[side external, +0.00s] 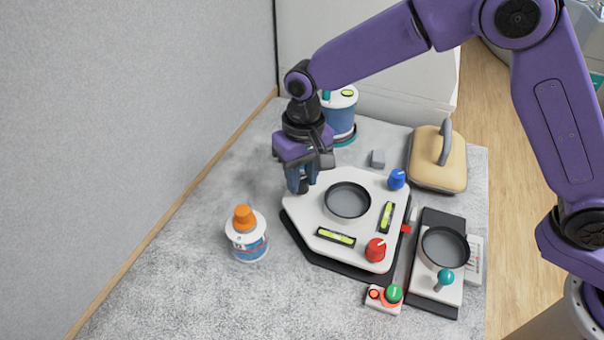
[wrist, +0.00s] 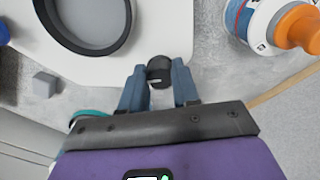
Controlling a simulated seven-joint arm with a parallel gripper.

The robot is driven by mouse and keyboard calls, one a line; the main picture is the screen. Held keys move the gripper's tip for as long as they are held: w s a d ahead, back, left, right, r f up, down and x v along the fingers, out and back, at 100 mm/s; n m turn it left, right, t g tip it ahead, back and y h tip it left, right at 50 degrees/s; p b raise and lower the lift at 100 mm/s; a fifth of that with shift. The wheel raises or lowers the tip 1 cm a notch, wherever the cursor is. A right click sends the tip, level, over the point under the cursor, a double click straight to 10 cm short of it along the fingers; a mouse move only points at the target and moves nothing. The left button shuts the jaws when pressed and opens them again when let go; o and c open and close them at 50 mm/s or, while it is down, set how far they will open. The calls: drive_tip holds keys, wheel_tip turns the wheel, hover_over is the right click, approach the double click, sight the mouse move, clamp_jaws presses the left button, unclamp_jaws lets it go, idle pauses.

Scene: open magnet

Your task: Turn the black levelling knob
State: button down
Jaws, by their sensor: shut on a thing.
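The black levelling knob (wrist: 160,72) is at a corner of the white levelling plate (wrist: 120,68). In the wrist view it sits between the two blue fingers of my gripper (wrist: 160,85), which is shut on it. In the side view my gripper (side external: 303,186) points down at the far-left corner of the plate (side external: 318,212), and the knob (side external: 305,187) is mostly hidden by the fingers. The plate also carries a red knob (side external: 375,250), a blue knob (side external: 396,179), two yellow-green bubble levels (side external: 335,237) and a round grey dish (side external: 347,200).
An orange-capped bottle (side external: 247,236) stands left of the plate. A blue and white container (side external: 341,114) stands close behind my gripper. A small grey cube (side external: 378,159), a tan handled block (side external: 437,165) and a second unit with a teal knob (side external: 445,277) lie right.

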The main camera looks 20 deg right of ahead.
sight(305, 180)
drive_tip(key=shift+r+m, duration=0.1)
drive_tip(key=shift+m, duration=0.8)
drive_tip(key=c, duration=0.8)
unclamp_jaws()
drive_tip(key=r, duration=1.7)
drive_tip(key=shift+d+r, duration=0.2)
drive_tip(key=shift+s+d, duration=0.1)
drive_tip(key=s+d+f+n, duration=0.3)
drive_tip(key=s+d+n, duration=0.1)
drive_tip(key=s+d, duration=0.5)
drive_tip(key=s+d+f+n, duration=0.3)
drive_tip(key=s+d+n, duration=0.1)
drive_tip(key=s+d, duration=0.5)
drive_tip(key=s+d+f+n, duration=0.4)
drive_tip(key=s+d, duration=0.5)
drive_tip(key=d, duration=0.2)
drive_tip(key=shift+d+n, duration=0.15)
drive_tip(key=shift+n, duration=0.15)
